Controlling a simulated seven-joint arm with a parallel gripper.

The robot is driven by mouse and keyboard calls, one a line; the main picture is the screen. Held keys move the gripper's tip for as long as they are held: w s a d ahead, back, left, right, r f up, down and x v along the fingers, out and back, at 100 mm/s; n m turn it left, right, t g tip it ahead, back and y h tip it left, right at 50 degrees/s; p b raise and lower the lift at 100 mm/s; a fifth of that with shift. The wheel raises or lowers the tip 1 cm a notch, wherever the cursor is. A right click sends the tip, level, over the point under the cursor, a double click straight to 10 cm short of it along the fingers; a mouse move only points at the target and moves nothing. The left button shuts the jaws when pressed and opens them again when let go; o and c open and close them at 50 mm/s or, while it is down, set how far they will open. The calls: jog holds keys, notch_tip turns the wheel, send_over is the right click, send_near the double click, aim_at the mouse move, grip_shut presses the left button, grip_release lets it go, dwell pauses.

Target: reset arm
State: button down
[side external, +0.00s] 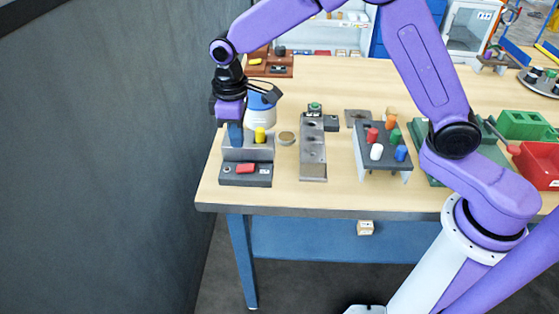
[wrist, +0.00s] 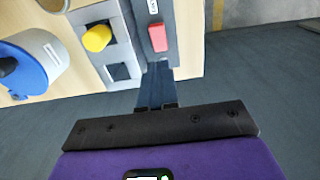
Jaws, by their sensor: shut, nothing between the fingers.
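My gripper (side external: 235,138) points down at the left end of the table, at the grey block with a yellow peg (side external: 260,135). In the wrist view its blue fingers (wrist: 157,75) are together with nothing between them. They appear beside the block's empty square hole (wrist: 120,72) and close to the dark base with a red button (wrist: 157,37). Whether the fingertips touch the block or hover by it, I cannot tell. The yellow peg also shows in the wrist view (wrist: 97,38), standing in the block apart from the fingers.
A white container with a blue top (side external: 262,112) stands just behind the block. A grey plate with holes (side external: 312,155) and a small rack of coloured pegs (side external: 382,145) stand to the right. A red bin (side external: 538,165) is at the far right. A dark wall is on the left.

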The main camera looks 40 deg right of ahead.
jog(key=s+d+r+n, duration=0.1)
jog(key=s+d, duration=0.4)
jog(key=s, duration=0.5)
jog(key=s+d+r+n, duration=0.1)
jog(key=s+d+r, duration=0.1)
jog(key=s+d, duration=0.4)
jog(key=s+d+r+n, duration=0.1)
jog(key=s+d, duration=0.5)
jog(key=s, duration=0.9)
jog(key=shift+s+r+n, duration=0.25)
jog(key=shift+r+n, duration=0.05)
jog(key=shift+r, duration=0.35)
